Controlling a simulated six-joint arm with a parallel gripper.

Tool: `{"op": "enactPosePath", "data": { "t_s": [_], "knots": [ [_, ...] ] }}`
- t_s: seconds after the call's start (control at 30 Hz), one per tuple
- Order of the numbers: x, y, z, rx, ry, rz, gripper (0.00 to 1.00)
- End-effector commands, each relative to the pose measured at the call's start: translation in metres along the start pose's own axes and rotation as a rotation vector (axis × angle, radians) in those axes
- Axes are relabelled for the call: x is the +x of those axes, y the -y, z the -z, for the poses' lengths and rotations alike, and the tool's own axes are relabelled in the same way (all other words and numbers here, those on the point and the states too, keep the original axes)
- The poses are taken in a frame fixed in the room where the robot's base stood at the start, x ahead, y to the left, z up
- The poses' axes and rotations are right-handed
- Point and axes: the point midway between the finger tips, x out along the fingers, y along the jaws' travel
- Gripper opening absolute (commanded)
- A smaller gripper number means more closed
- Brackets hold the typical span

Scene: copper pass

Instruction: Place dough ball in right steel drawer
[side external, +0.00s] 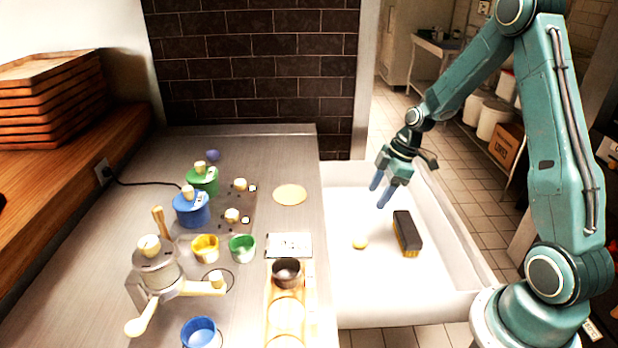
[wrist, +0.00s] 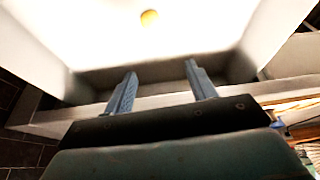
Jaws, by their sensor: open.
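The dough ball (side external: 360,243) is small, round and yellowish. It lies on the white floor of the open drawer (side external: 345,290) at the right of the steel counter. In the wrist view the dough ball (wrist: 149,18) shows near the top, beyond the fingertips and apart from them. My gripper (side external: 382,192) is open and empty. It hangs above the far part of the drawer, up and to the right of the ball in the side view. Both blue fingers (wrist: 160,70) show in the wrist view with nothing between them.
A dark brush-like block (side external: 407,233) lies in the drawer to the right of the ball. The drawer's walls stand around them. The counter at left holds a blue pot (side external: 192,208), a green pot (side external: 204,181), cups and a dark bowl (side external: 287,272). The drawer's left floor is clear.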

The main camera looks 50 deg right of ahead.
Motion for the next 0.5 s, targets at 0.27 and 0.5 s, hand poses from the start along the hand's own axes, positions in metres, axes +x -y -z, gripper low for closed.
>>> {"op": "enactPosePath", "data": {
  "t_s": [0.27, 0.5],
  "knots": [
    [-0.058, 0.035, 0.042, 0.106, 0.053, -0.065, 0.56],
    [-0.102, 0.074, 0.067, 0.215, 0.073, -0.130, 0.56]
  ]
}}
